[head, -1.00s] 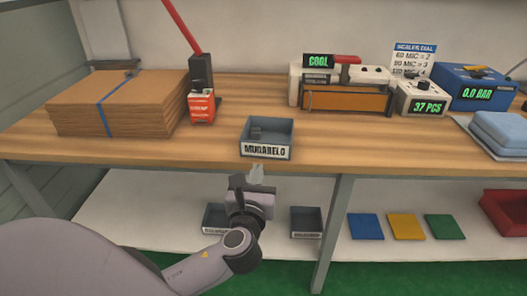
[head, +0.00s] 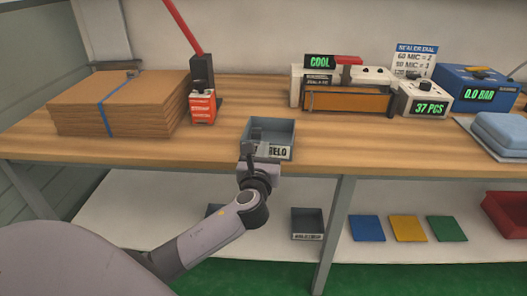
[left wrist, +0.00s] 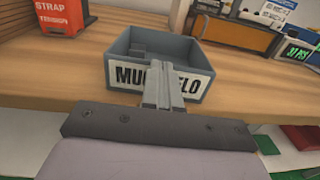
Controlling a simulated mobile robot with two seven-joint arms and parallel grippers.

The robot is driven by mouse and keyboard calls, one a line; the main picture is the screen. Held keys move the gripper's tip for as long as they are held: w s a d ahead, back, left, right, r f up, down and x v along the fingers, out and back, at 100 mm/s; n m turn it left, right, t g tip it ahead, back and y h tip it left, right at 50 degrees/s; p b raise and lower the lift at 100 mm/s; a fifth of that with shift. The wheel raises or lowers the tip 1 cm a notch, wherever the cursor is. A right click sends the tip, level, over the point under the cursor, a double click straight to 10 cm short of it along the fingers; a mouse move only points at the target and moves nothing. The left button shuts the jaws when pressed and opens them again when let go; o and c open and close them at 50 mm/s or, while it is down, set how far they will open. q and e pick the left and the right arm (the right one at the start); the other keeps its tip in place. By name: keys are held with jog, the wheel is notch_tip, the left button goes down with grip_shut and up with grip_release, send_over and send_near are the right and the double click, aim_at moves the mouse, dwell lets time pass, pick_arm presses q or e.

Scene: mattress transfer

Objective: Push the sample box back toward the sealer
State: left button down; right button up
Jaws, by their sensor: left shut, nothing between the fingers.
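The sample box (head: 284,131) is a small open grey box near the front edge of the wooden bench. Its front label is partly hidden behind my left gripper (head: 250,150). In the left wrist view the box (left wrist: 192,52) sits just ahead, with a small grey block inside. The shut fingers (left wrist: 158,72) overlap the middle of the label, with nothing between them. They are at the front wall; I cannot tell whether they touch it. The sealer (head: 345,103), with a green COOL display and an orange front, stands behind and right of the box. My right gripper is not in view.
A cardboard stack (head: 115,105) and an orange strap tensioner box (head: 202,105) stand left of the sample box. Bare bench lies between box and sealer.

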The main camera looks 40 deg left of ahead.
pick_arm(q)
send_near(268, 131)
jog(key=w+r, duration=0.1)
jog(key=r, duration=0.1)
jog(key=w+a+r, duration=0.1)
jog(key=w+r, duration=0.1)
jog(key=shift+w+a, duration=0.1)
jog(key=shift+w, duration=0.15)
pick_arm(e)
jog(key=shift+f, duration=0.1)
pick_arm(q)
jog(key=shift+s, duration=0.1)
